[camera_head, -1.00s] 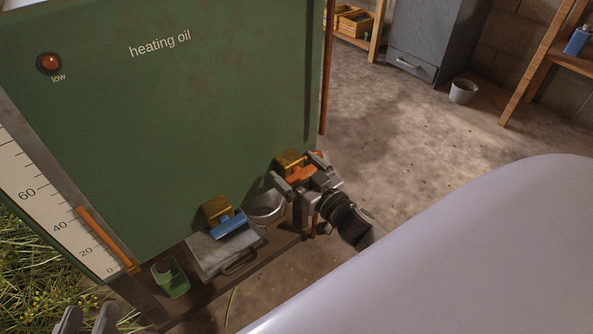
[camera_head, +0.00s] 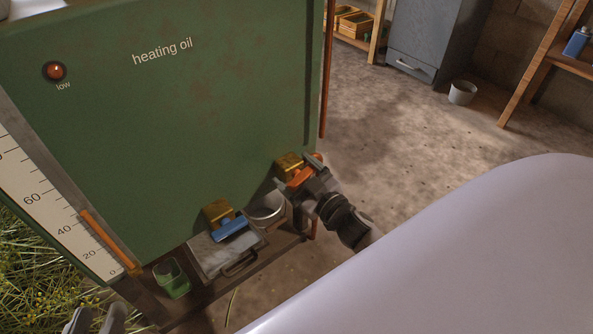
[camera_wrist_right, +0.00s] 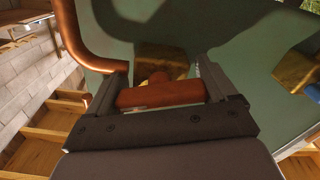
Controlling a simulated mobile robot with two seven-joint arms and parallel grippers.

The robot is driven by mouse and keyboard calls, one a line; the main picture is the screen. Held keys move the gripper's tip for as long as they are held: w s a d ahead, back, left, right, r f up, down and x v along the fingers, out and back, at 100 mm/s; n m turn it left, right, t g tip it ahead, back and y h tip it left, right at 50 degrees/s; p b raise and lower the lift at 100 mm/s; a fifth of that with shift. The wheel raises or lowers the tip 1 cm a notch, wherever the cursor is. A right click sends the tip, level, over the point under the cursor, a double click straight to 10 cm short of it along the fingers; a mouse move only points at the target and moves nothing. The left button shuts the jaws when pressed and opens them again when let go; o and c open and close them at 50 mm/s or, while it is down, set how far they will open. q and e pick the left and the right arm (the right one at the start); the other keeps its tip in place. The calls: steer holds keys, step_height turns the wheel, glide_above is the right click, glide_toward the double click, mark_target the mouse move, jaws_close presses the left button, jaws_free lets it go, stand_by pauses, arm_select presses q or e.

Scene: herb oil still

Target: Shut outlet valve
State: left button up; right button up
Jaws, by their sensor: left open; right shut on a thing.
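A valve with an orange handle (camera_head: 300,177) and a brass body (camera_head: 288,162) sits low on the right side of the green oil tank (camera_head: 200,110). My right gripper (camera_head: 298,178) is shut on the orange handle. In the right wrist view, my right gripper (camera_wrist_right: 158,92) has its fingers at the two ends of the handle (camera_wrist_right: 160,94), with the brass body (camera_wrist_right: 160,60) behind. A second valve, with a blue handle (camera_head: 229,229), is to the left. My left gripper (camera_head: 95,320) is open and empty at the lower left edge. No label naming either valve shows.
A metal tray (camera_head: 212,257), a round metal vessel (camera_head: 266,207) and a green cup (camera_head: 172,281) stand on the shelf below the valves. A copper pipe (camera_wrist_right: 75,40) curves beside the orange-handled valve.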

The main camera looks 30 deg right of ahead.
steer(key=shift+n, duration=0.5)
steer(key=n, duration=0.3)
steer(key=shift+n+p, duration=0.3)
steer(key=n, duration=0.2)
steer(key=shift+n, duration=0.4)
steer(key=n, duration=0.2)
steer(key=shift+n, duration=1.5)
arm_select(q)
steer(key=shift+f+b, duration=0.15)
steer(key=shift+b, duration=0.25)
arm_select(e)
steer(key=shift+n, duration=1.2)
arm_select(q)
steer(key=shift+w, duration=0.1)
arm_select(e)
steer(key=o, duration=0.8)
